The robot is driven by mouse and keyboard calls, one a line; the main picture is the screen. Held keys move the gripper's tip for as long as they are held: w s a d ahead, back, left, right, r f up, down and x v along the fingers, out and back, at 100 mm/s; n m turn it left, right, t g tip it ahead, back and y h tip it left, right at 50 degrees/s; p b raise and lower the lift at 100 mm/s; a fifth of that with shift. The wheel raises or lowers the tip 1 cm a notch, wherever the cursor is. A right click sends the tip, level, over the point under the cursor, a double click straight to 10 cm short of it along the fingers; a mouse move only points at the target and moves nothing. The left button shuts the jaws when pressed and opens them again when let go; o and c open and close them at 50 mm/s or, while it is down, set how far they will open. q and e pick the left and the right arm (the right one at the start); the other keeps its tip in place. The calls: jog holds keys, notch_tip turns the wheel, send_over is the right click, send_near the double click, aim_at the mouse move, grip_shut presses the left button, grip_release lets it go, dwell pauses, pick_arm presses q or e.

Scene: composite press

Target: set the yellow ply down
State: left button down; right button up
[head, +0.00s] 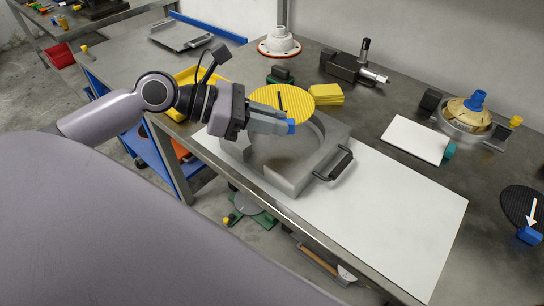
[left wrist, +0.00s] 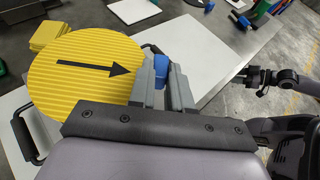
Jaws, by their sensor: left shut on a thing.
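The yellow ply (head: 283,97) is a ribbed round disc with a black arrow and a blue tab (head: 291,127). My left gripper (head: 280,123) is shut on the blue tab at the disc's edge. In the left wrist view the ply (left wrist: 85,90) spreads left of the fingers (left wrist: 165,85), its arrow pointing toward them. The grey block with a round recess (head: 302,184) stands below and beside the ply; the ply and gripper hide part of it. The ply appears held above the block, but the exact gap is unclear.
A black ribbed disc (head: 520,203) with a white arrow lies at the far right. A white plate (head: 415,139), yellow pads (head: 327,93) and a dark clamp-like device (head: 352,68) stand behind the block. The white sheet (head: 400,215) is bare right of the block.

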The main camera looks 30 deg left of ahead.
aim_at(269, 162)
pick_arm(q)
notch_tip(269, 162, down, 9)
jog(key=shift+r+b, duration=0.15)
jog(key=shift+b, duration=0.65)
jog(key=shift+s+f, duration=0.2)
jog(key=shift+f, duration=0.25)
jog(key=c, duration=1.1)
grip_release()
jog(key=shift+f, duration=0.1)
jog(key=shift+o, duration=0.2)
jog(key=shift+a, duration=0.1)
jog(key=shift+s+a, duration=0.25)
jog(key=r+p+v, duration=0.1)
jog(key=v, duration=1)
